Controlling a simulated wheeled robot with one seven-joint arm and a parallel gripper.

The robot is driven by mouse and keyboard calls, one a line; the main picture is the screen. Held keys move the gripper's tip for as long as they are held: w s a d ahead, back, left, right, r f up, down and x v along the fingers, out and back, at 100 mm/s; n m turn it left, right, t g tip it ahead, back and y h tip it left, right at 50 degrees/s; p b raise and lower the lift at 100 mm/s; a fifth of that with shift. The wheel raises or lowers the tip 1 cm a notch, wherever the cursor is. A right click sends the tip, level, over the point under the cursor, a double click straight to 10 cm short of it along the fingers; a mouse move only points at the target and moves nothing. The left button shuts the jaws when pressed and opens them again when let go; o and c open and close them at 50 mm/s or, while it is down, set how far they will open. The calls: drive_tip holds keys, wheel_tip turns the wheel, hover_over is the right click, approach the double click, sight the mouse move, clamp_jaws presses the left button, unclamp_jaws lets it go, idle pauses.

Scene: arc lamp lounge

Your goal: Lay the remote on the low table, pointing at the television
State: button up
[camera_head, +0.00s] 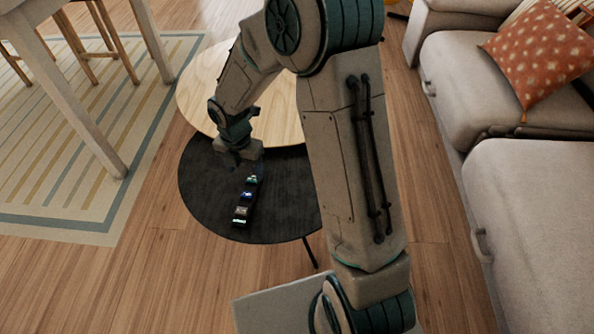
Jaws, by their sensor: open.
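The dark remote (243,205), with several small bright patches on it, lies on the black round low table (208,202). Its long side runs from near the table's front edge up toward my gripper. My gripper (246,168) is open, low over the table at the remote's far end. Its fingers are small and dark here, and I cannot tell whether they touch the remote. No television is in view.
A round light-wood table (200,95) adjoins the black one behind. A grey sofa (535,200) with an orange patterned cushion (540,55) stands at right. A striped rug (75,170) and a pale table leg (75,95) are at left. Wood floor is clear in front.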

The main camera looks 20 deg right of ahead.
drive_tip(key=s+d+r+m, duration=0.6)
drive_tip(key=s+m, duration=0.3)
drive_tip(key=m, duration=0.5)
drive_tip(key=s+d+r+m+t, duration=0.1)
drive_tip(key=s+d+r+m, duration=0.5)
drive_tip(key=m, duration=0.8)
drive_tip(key=shift+s+d+r+m, duration=0.25)
drive_tip(key=shift+s+r+m, duration=0.05)
drive_tip(key=shift+s+r, duration=1.35)
drive_tip(key=shift+w+r, duration=0.1)
